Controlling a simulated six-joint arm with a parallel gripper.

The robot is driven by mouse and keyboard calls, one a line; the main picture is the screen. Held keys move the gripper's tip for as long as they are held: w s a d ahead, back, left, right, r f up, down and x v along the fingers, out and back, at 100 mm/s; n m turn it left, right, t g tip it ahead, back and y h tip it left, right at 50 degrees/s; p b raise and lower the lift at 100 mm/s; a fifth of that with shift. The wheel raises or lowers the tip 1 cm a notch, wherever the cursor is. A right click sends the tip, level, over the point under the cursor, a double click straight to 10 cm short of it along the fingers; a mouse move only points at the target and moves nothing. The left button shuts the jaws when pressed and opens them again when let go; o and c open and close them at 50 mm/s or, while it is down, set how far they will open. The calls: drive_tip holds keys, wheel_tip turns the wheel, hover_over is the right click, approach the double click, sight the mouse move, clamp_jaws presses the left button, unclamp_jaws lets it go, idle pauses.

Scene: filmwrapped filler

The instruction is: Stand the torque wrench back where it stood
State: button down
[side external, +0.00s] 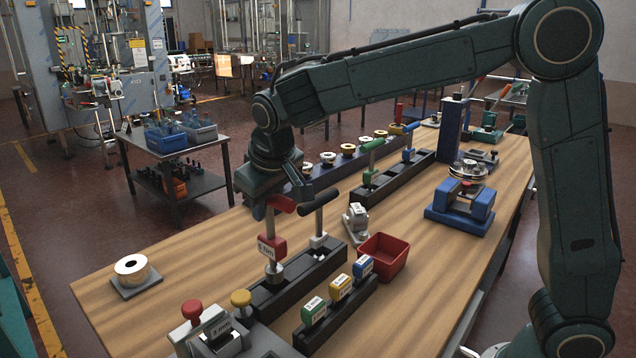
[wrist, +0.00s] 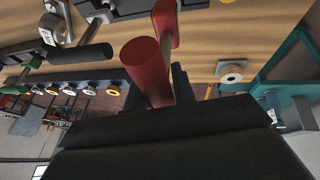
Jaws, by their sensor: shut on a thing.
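The torque wrench has a red T-handle (side external: 282,203) and a red labelled block (side external: 272,247) on its shaft, with a round metal end below. My gripper (side external: 264,208) is shut on the red handle, which also shows in the wrist view (wrist: 148,68). The wrench is about upright, its lower end at the left part of a black rack (side external: 296,288). I cannot tell whether that end is seated in the rack or just above it. A black-handled wrench (side external: 320,201) stands in the same rack to the right, and its handle shows in the wrist view (wrist: 85,56).
A holder with green (side external: 313,311), yellow (side external: 340,287) and blue (side external: 362,268) labelled blocks lies in front of the rack. A red bin (side external: 383,259) stands to the right. A white spool (side external: 131,268) sits at the left, with bare wood between it and the rack.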

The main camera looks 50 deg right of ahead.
sight(269, 228)
drive_tip(key=shift+f, duration=2.7)
drive_tip(key=c, duration=1.1)
unclamp_jaws()
drive_tip(key=shift+c, duration=0.2)
drive_tip(key=v, duration=1.2)
